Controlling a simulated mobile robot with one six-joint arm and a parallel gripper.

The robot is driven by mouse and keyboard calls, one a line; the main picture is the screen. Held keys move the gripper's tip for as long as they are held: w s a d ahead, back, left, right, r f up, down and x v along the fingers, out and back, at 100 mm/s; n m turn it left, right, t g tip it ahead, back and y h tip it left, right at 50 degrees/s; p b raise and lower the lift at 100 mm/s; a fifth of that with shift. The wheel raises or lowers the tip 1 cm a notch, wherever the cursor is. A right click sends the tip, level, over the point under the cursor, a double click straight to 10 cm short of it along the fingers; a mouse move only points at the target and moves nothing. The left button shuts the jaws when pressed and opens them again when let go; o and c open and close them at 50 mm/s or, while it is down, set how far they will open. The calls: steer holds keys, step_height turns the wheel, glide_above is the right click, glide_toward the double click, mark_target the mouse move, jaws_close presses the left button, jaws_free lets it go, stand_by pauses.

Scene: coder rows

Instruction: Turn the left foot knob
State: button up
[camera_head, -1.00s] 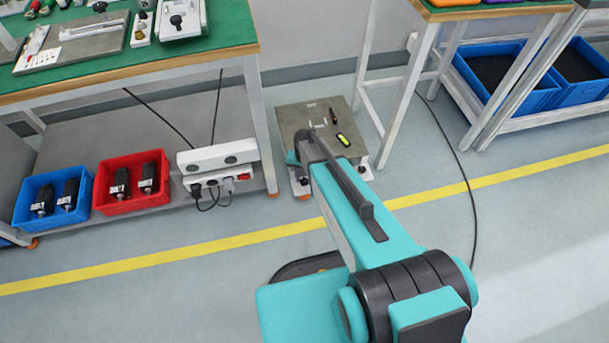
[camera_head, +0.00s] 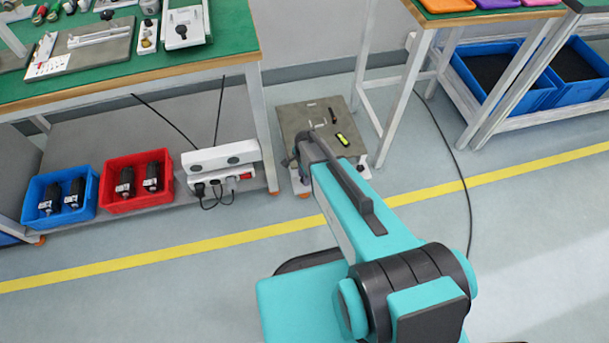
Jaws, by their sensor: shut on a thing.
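A low stand with a grey-brown top plate (camera_head: 291,118) is on the floor between the two benches. Its front left foot (camera_head: 304,192) shows as a small pale and orange piece below the plate's corner. My teal arm reaches away from me to that corner. My gripper (camera_head: 294,168) is at the arm's far end, by the left foot, largely hidden by my own wrist. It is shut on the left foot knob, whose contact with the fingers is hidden. A black tool and a yellow-green level (camera_head: 342,139) lie on the plate.
A green-topped bench is at the left. Its lower shelf holds a blue bin (camera_head: 32,212), a red bin (camera_head: 110,205) and a white power unit (camera_head: 219,156) with plugs. A bench leg (camera_head: 263,130) stands close left of the stand. A cable runs across the floor at right.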

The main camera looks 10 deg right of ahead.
steer(key=shift+s+a+f+m+p, duration=0.1)
steer(key=shift+m+p, duration=0.15)
steer(key=shift+m, duration=0.75)
steer(key=shift+f+m+p, duration=0.1)
steer(key=shift+m+p, duration=0.1)
steer(key=shift+m, duration=0.8)
steer(key=o, duration=1)
steer(key=shift+o, duration=0.2)
steer(key=shift+r, duration=0.15)
steer(key=shift+n, duration=0.4)
